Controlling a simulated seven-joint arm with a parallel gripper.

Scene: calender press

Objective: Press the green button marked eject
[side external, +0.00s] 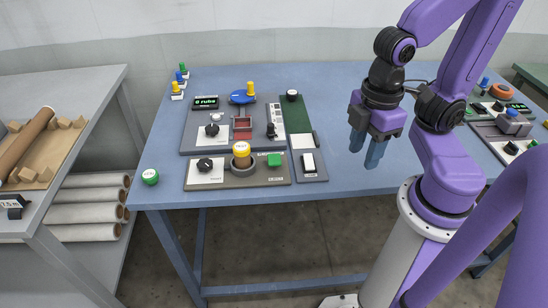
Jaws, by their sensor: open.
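Another green round knob or button (149,176) stands at the table's front left corner. The labels are too small to read, so I cannot tell which one is marked eject. My gripper (365,148) is open and empty, with its blue fingers pointing down above the table, well right of the green square button and apart from it.
A narrow panel with a white rocker switch (309,162) lies between my gripper and the green square button. Behind are a black knob (212,130), a lever (271,131) and a display (205,102). The blue table (340,90) is clear around my gripper.

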